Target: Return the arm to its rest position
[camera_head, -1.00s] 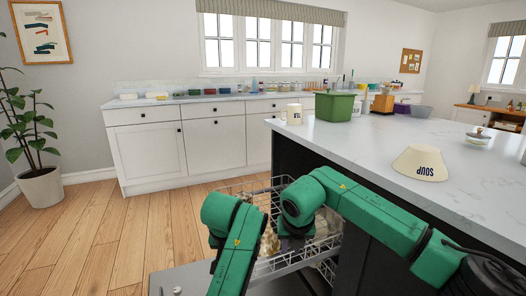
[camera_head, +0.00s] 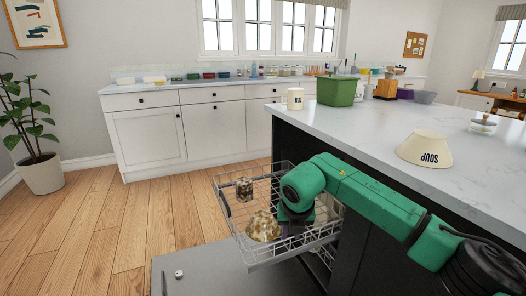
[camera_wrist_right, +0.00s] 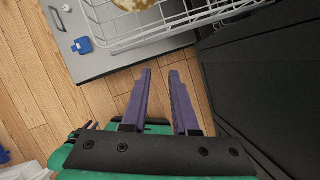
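My right arm (camera_head: 375,200), green with dark joints, comes in from the right beside the island and bends over the dishwasher rack (camera_head: 225,205). My left arm and gripper are not in view.
A speckled bowl (camera_head: 262,228) and a patterned cup (camera_head: 244,189) sit in the rack. The floor (camera_head: 110,225) at left is clear.

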